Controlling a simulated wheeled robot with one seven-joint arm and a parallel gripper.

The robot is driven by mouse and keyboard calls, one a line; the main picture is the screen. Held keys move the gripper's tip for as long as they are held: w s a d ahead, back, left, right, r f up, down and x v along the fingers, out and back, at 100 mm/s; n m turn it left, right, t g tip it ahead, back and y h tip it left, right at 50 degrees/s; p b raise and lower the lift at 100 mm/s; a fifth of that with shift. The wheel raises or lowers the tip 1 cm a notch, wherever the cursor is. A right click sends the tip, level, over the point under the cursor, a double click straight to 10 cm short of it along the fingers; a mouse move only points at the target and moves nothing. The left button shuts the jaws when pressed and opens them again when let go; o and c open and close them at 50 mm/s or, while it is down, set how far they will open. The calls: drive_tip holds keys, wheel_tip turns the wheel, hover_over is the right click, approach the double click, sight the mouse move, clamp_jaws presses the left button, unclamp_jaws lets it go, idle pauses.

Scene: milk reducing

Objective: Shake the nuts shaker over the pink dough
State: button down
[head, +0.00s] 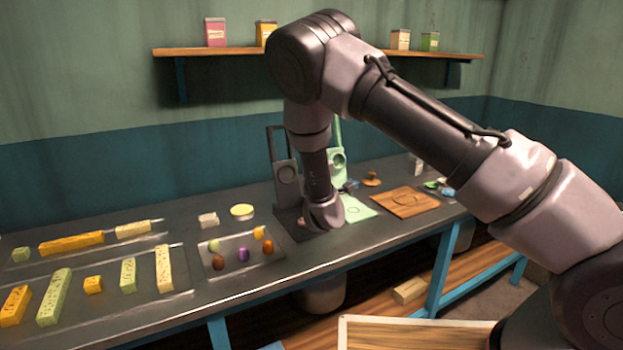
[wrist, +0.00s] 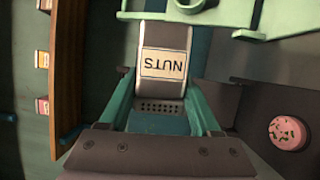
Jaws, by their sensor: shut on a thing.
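The nuts shaker (wrist: 162,62) is grey with a pale label reading NUTS, upside down in the wrist view. My gripper (wrist: 160,103) is shut on it, with a teal finger on either side. The pink dough (wrist: 287,132) is a round pink piece with dark green bits on top. It lies on a dark surface at the right of the wrist view, apart from the shaker. In the head view my arm reaches down to the counter's middle and hides the shaker and most of the dough's area.
A green stand (wrist: 225,12) is close to the shaker. A dark stand (head: 285,170) rises behind my wrist. A tray of small coloured pieces (head: 222,262) lies to the left, a wooden board (head: 405,212) to the right. A wall shelf (head: 215,51) holds several boxes.

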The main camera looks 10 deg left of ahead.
drive_tip(key=r+m+g, duration=0.1)
drive_tip(key=r+m, duration=0.1)
drive_tip(key=m, duration=0.1)
drive_tip(key=w+d+r+m+g, duration=0.1)
drive_tip(key=m, duration=0.1)
drive_tip(key=d+r+m+g, duration=0.1)
drive_tip(key=r+m+g, duration=0.1)
drive_tip(key=m, duration=0.1)
drive_tip(key=shift+w+d+r+m, duration=0.2)
drive_tip(key=shift+w+r+m, duration=0.05)
drive_tip(key=shift+r+m, duration=0.05)
drive_tip(key=r+m, duration=0.1)
drive_tip(key=r+m+g+y, duration=0.1)
drive_tip(key=m, duration=0.1)
drive_tip(key=d+r+m+g+y, duration=0.1)
drive_tip(key=shift+w+d, duration=0.1)
drive_tip(key=shift+w, duration=0.3)
drive_tip(key=shift+d+r+m+g+y, duration=0.1)
drive_tip(key=shift+r+m+g+y, duration=0.45)
drive_tip(key=shift+m, duration=0.45)
drive_tip(key=shift+w, duration=0.1)
